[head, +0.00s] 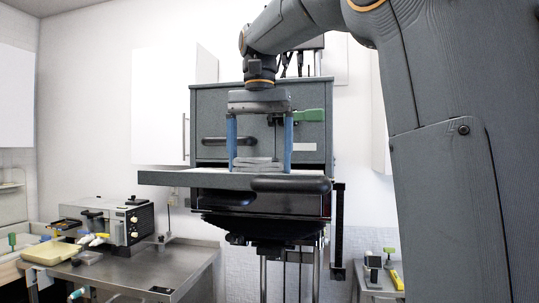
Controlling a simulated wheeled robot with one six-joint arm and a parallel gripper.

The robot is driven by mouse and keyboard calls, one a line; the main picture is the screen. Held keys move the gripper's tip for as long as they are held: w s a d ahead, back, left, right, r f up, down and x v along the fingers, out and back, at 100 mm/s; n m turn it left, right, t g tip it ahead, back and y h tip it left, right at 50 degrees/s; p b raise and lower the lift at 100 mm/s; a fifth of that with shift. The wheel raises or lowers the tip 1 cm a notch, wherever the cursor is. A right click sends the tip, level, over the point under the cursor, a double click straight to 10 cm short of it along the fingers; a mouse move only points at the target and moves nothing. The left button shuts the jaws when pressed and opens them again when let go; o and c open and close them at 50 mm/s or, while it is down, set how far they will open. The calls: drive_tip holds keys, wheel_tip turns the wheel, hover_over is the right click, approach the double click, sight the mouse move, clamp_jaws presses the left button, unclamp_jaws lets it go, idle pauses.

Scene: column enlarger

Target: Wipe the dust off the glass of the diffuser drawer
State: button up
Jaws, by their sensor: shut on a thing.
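The diffuser drawer (185,179) is pulled out toward me from the dark grey enlarger head. It has a black handle on its front edge. Its pale glass top shows only as a thin strip at this low angle, so I cannot make out dust on it. My gripper (259,163) points down over the drawer, with its two blue fingers on either side of a folded grey cloth (258,168). It is shut on the cloth. The cloth is at the glass, but I cannot tell whether it touches it.
The enlarger head (210,114) stands behind the drawer, with a black handle and a green knob (313,115). At left, a steel bench (180,264) holds a boxy device (112,220) and a yellow item (52,252). An open white cabinet door (207,95) hangs behind left.

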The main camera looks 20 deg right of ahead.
sight(247, 158)
drive_tip(key=shift+w+a, duration=0.6)
drive_tip(key=shift+a, duration=0.25)
drive_tip(key=shift+w+a, duration=0.75)
drive_tip(key=shift+a, duration=0.25)
drive_tip(key=shift+w+a, duration=0.75)
drive_tip(key=shift+a, duration=0.25)
drive_tip(key=shift+s, duration=0.1)
drive_tip(key=shift+s+a, duration=0.9)
drive_tip(key=shift+s, duration=0.25)
drive_tip(key=shift+s+d, duration=0.75)
drive_tip(key=shift+d, duration=0.3)
drive_tip(key=shift+s+d, duration=0.7)
drive_tip(key=shift+d, duration=0.3)
